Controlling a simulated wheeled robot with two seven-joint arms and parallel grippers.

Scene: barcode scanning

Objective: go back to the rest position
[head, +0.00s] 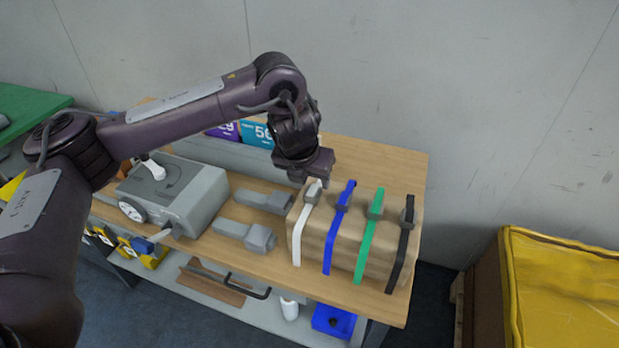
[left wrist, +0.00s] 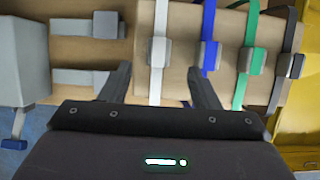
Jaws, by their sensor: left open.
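My left gripper (head: 313,180) hangs over the wooden workbench (head: 385,160), at the upper left end of a cardboard-brown block. In the left wrist view its two fingers (left wrist: 162,84) are spread, with the white strap (left wrist: 158,50) showing between them. I cannot tell whether a finger touches anything. The brown block (head: 345,245) carries a white strap (head: 301,235), a blue strap (head: 335,228), a green strap (head: 369,238) and a black strap (head: 401,245), each with a grey buckle. My right gripper is in neither view.
A grey box with a dial (head: 185,190) and two grey tools (head: 245,235) lie left of the block. A shelf below holds a blue bin (head: 332,321). A yellow-covered crate (head: 570,290) stands at the right. A grey wall (head: 430,70) closes the back.

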